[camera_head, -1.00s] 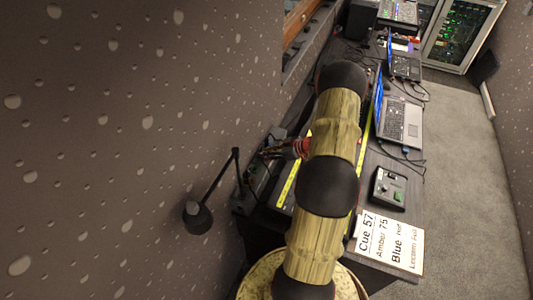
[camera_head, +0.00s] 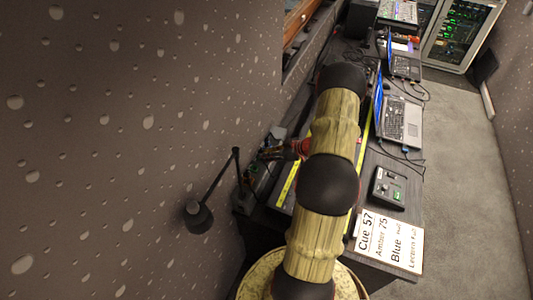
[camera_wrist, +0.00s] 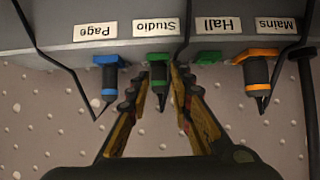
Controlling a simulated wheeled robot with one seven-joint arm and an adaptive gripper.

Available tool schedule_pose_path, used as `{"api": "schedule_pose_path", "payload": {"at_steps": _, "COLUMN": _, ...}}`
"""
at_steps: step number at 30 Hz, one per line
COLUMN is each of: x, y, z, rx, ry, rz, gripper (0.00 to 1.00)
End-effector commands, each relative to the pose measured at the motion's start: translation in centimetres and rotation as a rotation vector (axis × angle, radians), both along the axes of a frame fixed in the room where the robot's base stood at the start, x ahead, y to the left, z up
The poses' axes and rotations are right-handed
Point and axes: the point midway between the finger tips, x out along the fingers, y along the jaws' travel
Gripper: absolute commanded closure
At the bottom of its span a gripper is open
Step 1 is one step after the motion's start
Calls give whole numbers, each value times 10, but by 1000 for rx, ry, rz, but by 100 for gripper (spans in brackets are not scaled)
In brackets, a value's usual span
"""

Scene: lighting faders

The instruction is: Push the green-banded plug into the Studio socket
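The green-banded plug (camera_wrist: 158,84) is dark and sits end-on at the green collar of the Studio socket (camera_wrist: 155,58) in the wrist view. It looks straight and in line with the socket; how deep it sits cannot be told. My gripper (camera_wrist: 160,82) has one finger on each side of the plug, with what look like narrow gaps, so it appears open around it. In the head view my gripper (camera_head: 284,151) is at the grey box by the wall, partly hidden by my arm, and the plug cannot be made out.
Blue Page plug (camera_wrist: 109,78) and orange Mains plug (camera_wrist: 257,75) flank the space. The green Hall socket (camera_wrist: 208,57) holds no plug. Thin black cables hang close by. A desk lamp (camera_head: 199,216), laptop (camera_head: 400,122), small control box (camera_head: 388,188) and cue card (camera_head: 390,240) surround the desk area.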

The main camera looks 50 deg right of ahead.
Motion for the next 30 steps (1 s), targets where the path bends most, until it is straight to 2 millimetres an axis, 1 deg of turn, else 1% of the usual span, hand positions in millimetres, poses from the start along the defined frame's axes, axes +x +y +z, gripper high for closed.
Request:
{"api": "schedule_pose_path", "payload": {"at_steps": 1, "x": 0, "y": 1, "z": 0, "rx": 1, "ry": 0, "rz": 1, "gripper": 75}}
{"api": "schedule_pose_path", "payload": {"at_steps": 9, "x": 1, "y": 0, "z": 2, "rx": -1, "ry": -2, "rz": 1, "gripper": 60}}
{"api": "schedule_pose_path", "payload": {"at_steps": 17, "x": 1, "y": -1, "z": 2, "rx": -1, "ry": -3, "rz": 1, "gripper": 60}}
{"api": "schedule_pose_path", "payload": {"at_steps": 20, "x": -2, "y": -2, "z": 4, "rx": -2, "ry": -4, "rz": 1, "gripper": 60}}
{"api": "schedule_pose_path", "payload": {"at_steps": 23, "x": -10, "y": -5, "z": 11, "rx": -3, "ry": -5, "rz": -1, "gripper": 60}}
{"api": "schedule_pose_path", "payload": {"at_steps": 26, "x": -24, "y": -9, "z": 21, "rx": -3, "ry": -5, "rz": -2, "gripper": 60}}
{"api": "schedule_pose_path", "payload": {"at_steps": 30, "x": -48, "y": -17, "z": 38, "rx": -4, "ry": -4, "rz": -2, "gripper": 60}}
